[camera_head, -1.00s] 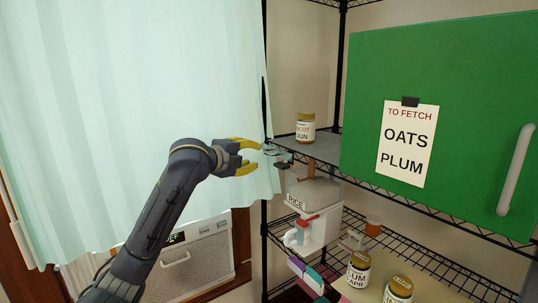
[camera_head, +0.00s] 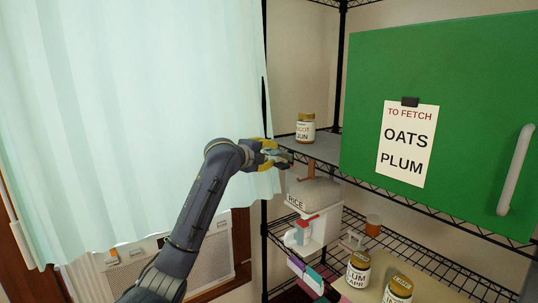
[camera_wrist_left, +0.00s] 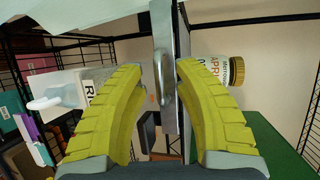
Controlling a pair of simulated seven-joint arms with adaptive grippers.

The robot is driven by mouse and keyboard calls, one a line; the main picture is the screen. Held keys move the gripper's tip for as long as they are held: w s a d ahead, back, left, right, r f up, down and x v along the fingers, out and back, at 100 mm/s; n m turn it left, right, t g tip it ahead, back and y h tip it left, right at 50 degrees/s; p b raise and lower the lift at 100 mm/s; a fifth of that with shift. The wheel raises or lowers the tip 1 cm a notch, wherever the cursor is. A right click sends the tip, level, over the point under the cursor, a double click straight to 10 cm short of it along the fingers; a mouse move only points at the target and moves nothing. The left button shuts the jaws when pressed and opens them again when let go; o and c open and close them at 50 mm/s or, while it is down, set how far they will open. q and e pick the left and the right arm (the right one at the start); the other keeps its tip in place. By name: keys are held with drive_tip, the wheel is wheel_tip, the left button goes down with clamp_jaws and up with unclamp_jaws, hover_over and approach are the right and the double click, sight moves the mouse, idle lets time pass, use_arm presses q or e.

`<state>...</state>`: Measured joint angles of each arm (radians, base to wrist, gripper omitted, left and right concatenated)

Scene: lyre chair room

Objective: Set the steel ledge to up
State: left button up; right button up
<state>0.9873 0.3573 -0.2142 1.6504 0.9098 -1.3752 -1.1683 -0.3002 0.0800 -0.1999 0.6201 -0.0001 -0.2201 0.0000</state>
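The steel ledge (camera_head: 328,146) is a flat grey plate at the upper shelf level, left of the green door, and looks about level. In the left wrist view its edge (camera_wrist_left: 184,75) stands upright between the yellow fingers, with a rounded metal piece on its left face. My left gripper (camera_head: 274,158) is at the ledge's front left end. Its fingers (camera_wrist_left: 160,72) are apart, one on each side of the plate. The right finger is very close to it; I cannot tell whether they touch. My right gripper is not in view.
An apricot jar (camera_head: 305,129) stands on the ledge. A rice container (camera_head: 314,203) is just below the gripper. The green door (camera_head: 460,90) with a note (camera_head: 407,144) is at right. More jars (camera_head: 358,271) sit below. A pale curtain (camera_head: 130,100) hangs at left.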

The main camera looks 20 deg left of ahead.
use_arm(q)
drive_tip(key=shift+c, duration=0.5)
clamp_jaws()
drive_tip(key=shift+r, duration=2.85)
drive_tip(key=shift+o, duration=0.5)
unclamp_jaws()
drive_tip(key=v, duration=1.2)
